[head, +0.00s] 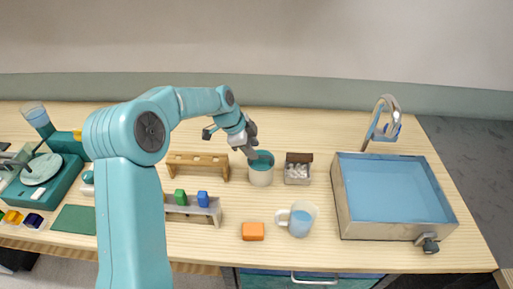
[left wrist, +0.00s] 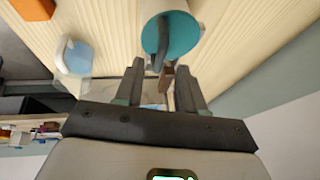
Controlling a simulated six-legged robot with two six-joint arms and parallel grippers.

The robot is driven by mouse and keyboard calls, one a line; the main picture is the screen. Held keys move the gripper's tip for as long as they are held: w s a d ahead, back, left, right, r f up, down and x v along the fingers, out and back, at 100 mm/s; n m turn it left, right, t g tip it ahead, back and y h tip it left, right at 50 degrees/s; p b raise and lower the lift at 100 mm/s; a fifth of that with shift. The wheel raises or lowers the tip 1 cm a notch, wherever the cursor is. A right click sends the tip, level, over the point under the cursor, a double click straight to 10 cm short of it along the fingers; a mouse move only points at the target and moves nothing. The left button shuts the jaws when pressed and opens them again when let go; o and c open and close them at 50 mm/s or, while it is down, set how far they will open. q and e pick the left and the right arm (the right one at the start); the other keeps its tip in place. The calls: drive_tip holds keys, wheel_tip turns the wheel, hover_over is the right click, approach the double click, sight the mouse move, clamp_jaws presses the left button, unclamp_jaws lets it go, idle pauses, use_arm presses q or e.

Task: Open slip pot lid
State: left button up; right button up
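The slip pot (head: 261,175) is a pale cylinder on the bench, near its middle. Its teal lid (head: 263,159) sits on top; in the left wrist view the round teal lid (left wrist: 180,34) shows near the top centre, with a narrow upright handle on it. My left gripper (head: 247,148) is just above the pot's back-left edge. In the left wrist view its two fingers (left wrist: 158,82) are apart with nothing held between them, and the lid lies beyond their tips. My right gripper is not in view.
A small brown box of white pieces (head: 297,172) stands right of the pot. A mug (head: 300,218) and an orange block (head: 253,231) are in front. Wooden (head: 198,160) and grey racks (head: 207,212) stand left. A blue basin (head: 395,190) is at the right.

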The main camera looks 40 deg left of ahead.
sight(261, 156)
use_arm(q)
drive_tip(key=x, duration=0.3)
drive_tip(key=shift+w, duration=0.25)
drive_tip(key=shift+s+d+p, duration=0.15)
drive_tip(key=shift+d+p, duration=0.1)
drive_tip(key=shift+p, duration=0.05)
drive_tip(key=shift+s+r, duration=0.1)
drive_tip(key=shift+s, duration=0.15)
drive_tip(key=shift+w+a+f, duration=0.2)
drive_tip(key=shift+w+f, duration=0.2)
drive_tip(key=shift+w, duration=0.1)
drive_tip(key=shift+c, duration=1)
drive_tip(key=shift+d, duration=0.1)
drive_tip(key=c, duration=0.5)
drive_tip(key=shift+s+r, duration=0.15)
drive_tip(key=shift+r, duration=0.05)
clamp_jaws()
drive_tip(key=shift+f, duration=0.1)
